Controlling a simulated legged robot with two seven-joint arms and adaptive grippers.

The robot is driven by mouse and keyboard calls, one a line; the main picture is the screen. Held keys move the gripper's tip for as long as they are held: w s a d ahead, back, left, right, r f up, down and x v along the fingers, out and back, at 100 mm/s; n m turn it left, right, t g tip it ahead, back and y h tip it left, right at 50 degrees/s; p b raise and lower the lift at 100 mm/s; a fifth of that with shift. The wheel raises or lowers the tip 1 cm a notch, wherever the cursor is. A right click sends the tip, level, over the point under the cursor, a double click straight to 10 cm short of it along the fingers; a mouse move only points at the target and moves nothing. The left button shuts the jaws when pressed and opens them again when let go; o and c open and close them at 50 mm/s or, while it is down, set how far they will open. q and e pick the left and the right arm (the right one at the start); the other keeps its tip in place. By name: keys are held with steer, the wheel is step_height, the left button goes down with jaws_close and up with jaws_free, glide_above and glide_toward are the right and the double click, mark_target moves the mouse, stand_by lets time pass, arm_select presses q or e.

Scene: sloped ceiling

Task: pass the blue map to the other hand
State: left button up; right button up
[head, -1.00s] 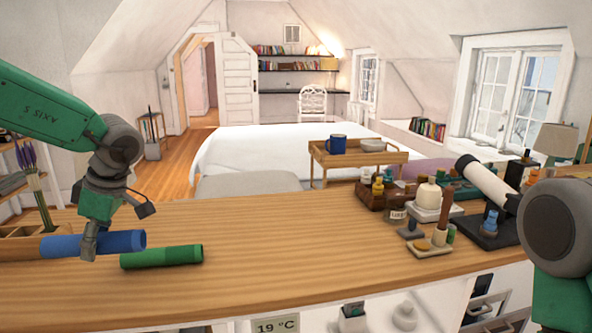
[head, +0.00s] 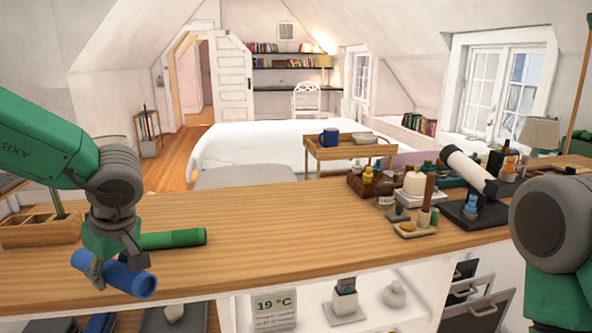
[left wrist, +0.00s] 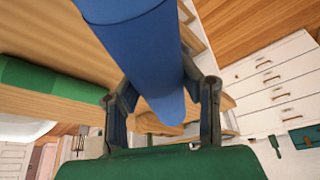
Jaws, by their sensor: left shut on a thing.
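The blue map is a rolled blue tube (head: 133,281), held at the left in the head view, in front of the counter's near edge and tilted down to the right. My left gripper (head: 112,268) is shut on it near its middle. In the left wrist view the blue map (left wrist: 140,50) runs between the two fingers of the left gripper (left wrist: 162,90). My right arm shows at the right edge of the head view, but its gripper is out of view.
A green rolled tube (head: 172,239) lies on the wooden counter (head: 270,225). A wooden divided box (head: 40,230) stands at the left. Bottles, stamps and a white telescope (head: 468,170) crowd the right side. The counter's middle is clear. Shelves (head: 330,310) lie below.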

arm_select(q)
steer(key=s+d+f+m+t+h, duration=0.1)
steer(key=s+d+f+m+h, duration=0.1)
steer(key=d+f+m, duration=0.2)
steer(key=s+d+f+m+t+h, duration=0.2)
steer(key=d+f+m, duration=0.1)
steer(key=d+m, duration=0.6)
steer(key=shift+s+d+f+m, duration=0.2)
steer(key=shift+s+f+m, duration=0.15)
steer(key=shift+m, duration=0.55)
